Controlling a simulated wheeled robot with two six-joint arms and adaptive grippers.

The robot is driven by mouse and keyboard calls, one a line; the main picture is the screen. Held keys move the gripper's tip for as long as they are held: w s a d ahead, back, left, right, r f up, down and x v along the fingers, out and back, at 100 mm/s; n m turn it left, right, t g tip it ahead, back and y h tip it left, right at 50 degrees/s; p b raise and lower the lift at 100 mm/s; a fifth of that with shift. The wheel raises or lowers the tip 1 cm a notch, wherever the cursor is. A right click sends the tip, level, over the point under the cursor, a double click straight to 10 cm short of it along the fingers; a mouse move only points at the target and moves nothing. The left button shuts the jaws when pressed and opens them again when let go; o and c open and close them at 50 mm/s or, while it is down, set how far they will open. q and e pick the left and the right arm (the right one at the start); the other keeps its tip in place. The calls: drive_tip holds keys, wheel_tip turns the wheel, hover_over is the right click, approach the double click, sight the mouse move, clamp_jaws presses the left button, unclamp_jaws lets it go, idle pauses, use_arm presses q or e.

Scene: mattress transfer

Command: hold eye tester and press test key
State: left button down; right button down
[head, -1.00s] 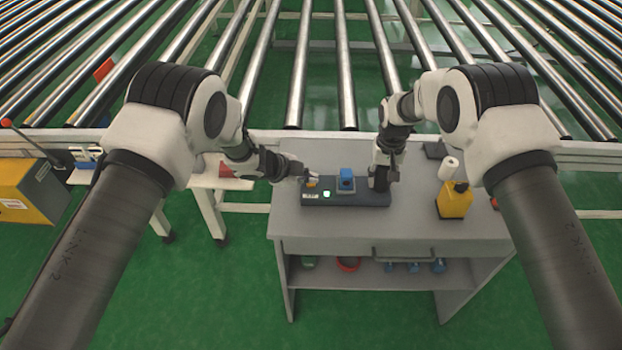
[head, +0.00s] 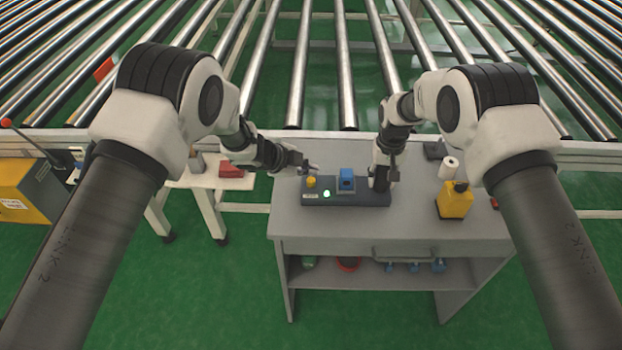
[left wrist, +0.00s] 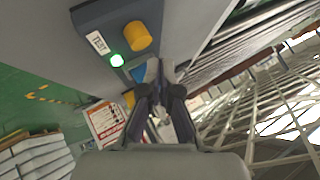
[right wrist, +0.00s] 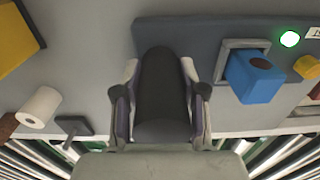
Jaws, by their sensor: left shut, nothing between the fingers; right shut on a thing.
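The eye tester (head: 348,199) is a dark grey box lying on the grey table. It carries a yellow button (head: 311,181), a lit green lamp (head: 326,194) and a blue block (head: 346,179) in a square recess. A "TEST" label (left wrist: 98,43) shows beside the lamp in the left wrist view. My left gripper (head: 310,168) is shut and empty, just behind the yellow button and apart from it. My right gripper (head: 381,181) is shut on the tester's black upright handle (right wrist: 162,95) at its right end. The fingers sit on both sides of the handle.
The table's front surface (head: 340,228) is clear. A roller conveyor (head: 348,80) runs behind. A white side table (head: 212,178) with a red item stands left.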

sight(309, 181)
use_arm(q)
drive_tip(key=shift+r, duration=2.25)
use_arm(e)
drive_tip(key=c, duration=0.6)
unclamp_jaws()
drive_tip(key=shift+r, duration=0.1)
